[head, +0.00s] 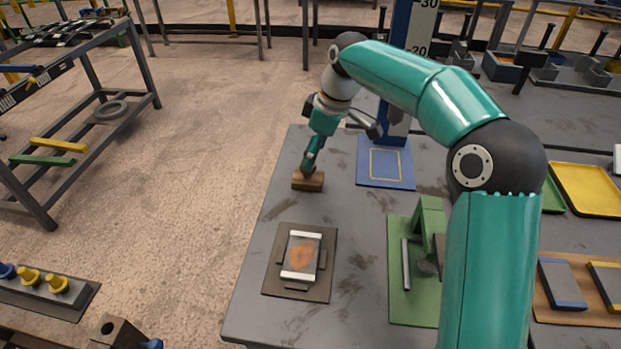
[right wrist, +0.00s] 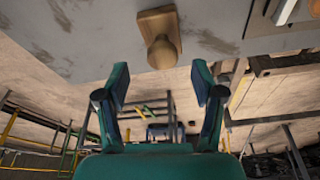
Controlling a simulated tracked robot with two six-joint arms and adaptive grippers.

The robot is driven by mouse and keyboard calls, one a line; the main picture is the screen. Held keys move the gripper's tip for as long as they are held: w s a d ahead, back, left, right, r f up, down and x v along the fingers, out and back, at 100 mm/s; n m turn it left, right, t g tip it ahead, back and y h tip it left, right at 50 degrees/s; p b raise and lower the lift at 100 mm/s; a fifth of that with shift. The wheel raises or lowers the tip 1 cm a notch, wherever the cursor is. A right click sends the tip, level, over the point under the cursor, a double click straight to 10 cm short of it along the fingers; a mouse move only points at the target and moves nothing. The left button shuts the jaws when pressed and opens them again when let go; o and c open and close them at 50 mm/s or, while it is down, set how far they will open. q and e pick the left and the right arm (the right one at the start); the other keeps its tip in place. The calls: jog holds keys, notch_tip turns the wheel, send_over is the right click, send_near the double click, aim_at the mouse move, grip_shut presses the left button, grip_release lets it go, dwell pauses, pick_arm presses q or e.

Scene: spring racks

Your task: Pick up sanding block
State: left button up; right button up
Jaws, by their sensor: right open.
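The sanding block (head: 308,182) is a brown wooden block at the left edge of the grey table in the head view. In the right wrist view the sanding block (right wrist: 159,33) shows a rounded knob and lies ahead of the fingertips, between their lines. My right gripper (head: 312,162) hangs just above the block in the head view and partly hides its top. In the right wrist view my right gripper (right wrist: 161,82) has its fingers spread wide with nothing between them. My left gripper is not in view.
A dark plate with a clamped workpiece (head: 302,256) lies nearer on the table (head: 262,310). A blue mat (head: 385,168) with a blue post, a green fixture (head: 400,292) and a yellow tray (head: 585,188) stand to the right. A rack (head: 97,98) stands apart at left.

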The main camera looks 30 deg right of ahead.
jog(key=x, duration=0.4)
jog(key=shift+a+f, duration=0.2)
jog(key=shift+f, duration=0.15)
grip_shut()
jog(key=shift+r, duration=0.15)
notch_tip(320, 180, up, 20)
jog(key=p, duration=0.6)
